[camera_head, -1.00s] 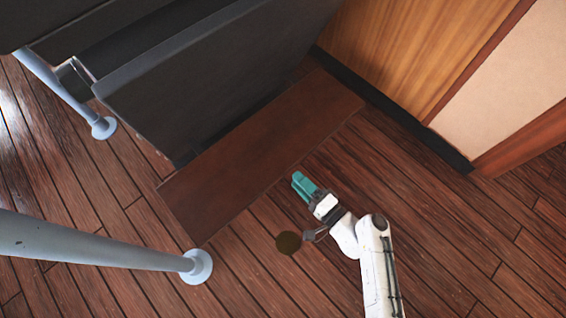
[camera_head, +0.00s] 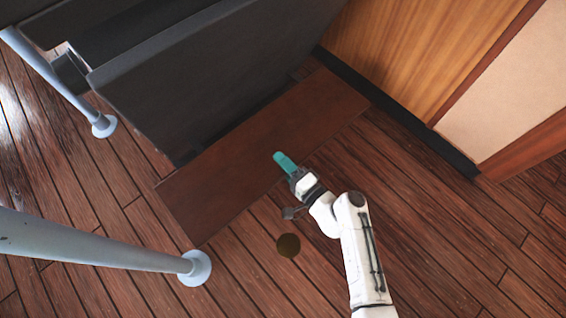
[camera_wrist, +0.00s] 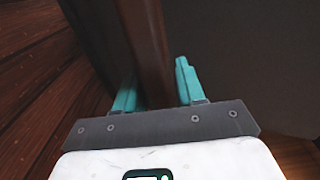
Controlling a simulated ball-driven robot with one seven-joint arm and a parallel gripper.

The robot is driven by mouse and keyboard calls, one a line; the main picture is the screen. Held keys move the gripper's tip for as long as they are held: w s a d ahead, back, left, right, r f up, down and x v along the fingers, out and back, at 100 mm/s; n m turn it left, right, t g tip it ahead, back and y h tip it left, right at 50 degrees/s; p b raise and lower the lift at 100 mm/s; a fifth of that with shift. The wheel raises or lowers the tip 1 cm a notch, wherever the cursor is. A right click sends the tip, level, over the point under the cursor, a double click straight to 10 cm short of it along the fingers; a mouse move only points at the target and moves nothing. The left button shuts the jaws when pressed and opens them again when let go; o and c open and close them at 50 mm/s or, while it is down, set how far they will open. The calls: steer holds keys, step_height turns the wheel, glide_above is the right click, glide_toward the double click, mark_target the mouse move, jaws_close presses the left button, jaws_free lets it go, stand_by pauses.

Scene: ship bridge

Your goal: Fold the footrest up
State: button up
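The footrest (camera_head: 235,165) is a flat reddish-brown board at the foot of the dark console, lying low and nearly level over the floor. My gripper (camera_head: 284,162) is at the middle of its front edge, with a teal finger over the board in the head view. In the wrist view, my gripper (camera_wrist: 155,85) has its two teal fingers apart, one on each side of the brown edge of the footrest (camera_wrist: 150,45). I see no clear sign that they clamp it. The second finger is hidden in the head view.
The dark console (camera_head: 215,75) rises behind the footrest. A pale rail post (camera_head: 100,258) with a round foot stands at the lower left, another (camera_head: 60,75) at the upper left. A wooden wall panel (camera_head: 425,50) is at the right. Plank floor (camera_head: 440,230) is clear at the lower right.

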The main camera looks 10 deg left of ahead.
jaws_close()
stand_by(0.4)
steer(key=r+p, duration=0.1)
steer(key=p, duration=0.1)
steer(key=shift+r+p, duration=0.4)
steer(key=w+a+r+g+h+p, duration=0.1)
steer(key=w+a+r+h+p, duration=0.1)
steer(key=r+p, duration=0.7)
steer(key=w+a+r+g+h+p, duration=0.2)
steer(key=w+a+r+p, duration=0.3)
steer(key=p, duration=0.9)
steer(key=shift+w+a+r+g+h+p, duration=0.35)
steer(key=shift+a+r, duration=0.85)
steer(key=shift+r, duration=1.1)
steer(key=shift+s, duration=0.1)
